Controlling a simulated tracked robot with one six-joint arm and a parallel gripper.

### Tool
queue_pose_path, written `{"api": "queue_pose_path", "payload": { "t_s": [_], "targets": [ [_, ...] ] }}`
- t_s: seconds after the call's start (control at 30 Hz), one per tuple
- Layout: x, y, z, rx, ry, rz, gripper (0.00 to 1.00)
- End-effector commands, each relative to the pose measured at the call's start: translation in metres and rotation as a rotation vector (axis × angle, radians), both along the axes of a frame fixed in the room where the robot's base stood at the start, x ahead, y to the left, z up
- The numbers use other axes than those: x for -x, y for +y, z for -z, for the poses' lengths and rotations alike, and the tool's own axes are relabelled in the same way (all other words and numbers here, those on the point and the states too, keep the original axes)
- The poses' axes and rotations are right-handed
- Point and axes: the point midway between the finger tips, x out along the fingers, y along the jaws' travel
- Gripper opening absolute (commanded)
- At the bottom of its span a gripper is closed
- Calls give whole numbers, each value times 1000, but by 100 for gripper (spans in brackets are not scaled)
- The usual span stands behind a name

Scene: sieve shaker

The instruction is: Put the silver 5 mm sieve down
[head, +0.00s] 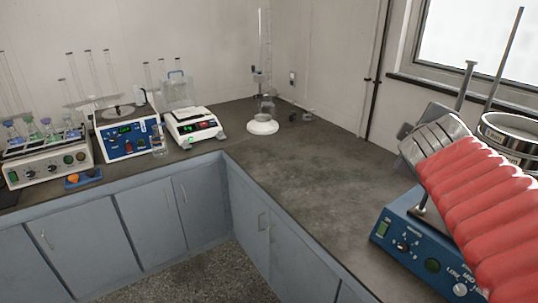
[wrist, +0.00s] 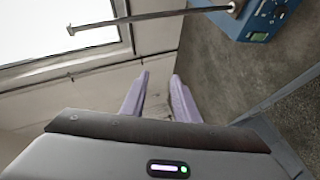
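A silver sieve (head: 510,132) shows at the right edge of the head view, on the sieve shaker between its upright rods. It is partly cut off by the frame and partly hidden by my red-sleeved arm. Its mesh size cannot be read. My gripper (head: 432,138) is in front and to the left of the sieve, above the blue shaker base (head: 402,243). In the wrist view my gripper's two purple fingers (wrist: 160,84) are apart, with nothing seen between them. No sieve shows in the wrist view.
The dark bench top (head: 310,170) is clear left of the shaker. A white-based stand (head: 263,127) is in the corner. A shaker rod (wrist: 150,17) crosses the wrist view.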

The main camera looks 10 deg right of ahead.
Motion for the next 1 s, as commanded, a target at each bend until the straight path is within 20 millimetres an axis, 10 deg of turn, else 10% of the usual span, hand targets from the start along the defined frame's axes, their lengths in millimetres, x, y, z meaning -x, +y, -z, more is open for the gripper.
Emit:
{"api": "queue_pose_path", "payload": {
  "t_s": [0.53, 1.0],
  "targets": [
    [134, 225, 192, -1026, 250, 269, 28],
    [154, 246, 206, -1105, 304, 307, 28]
  ]
}}
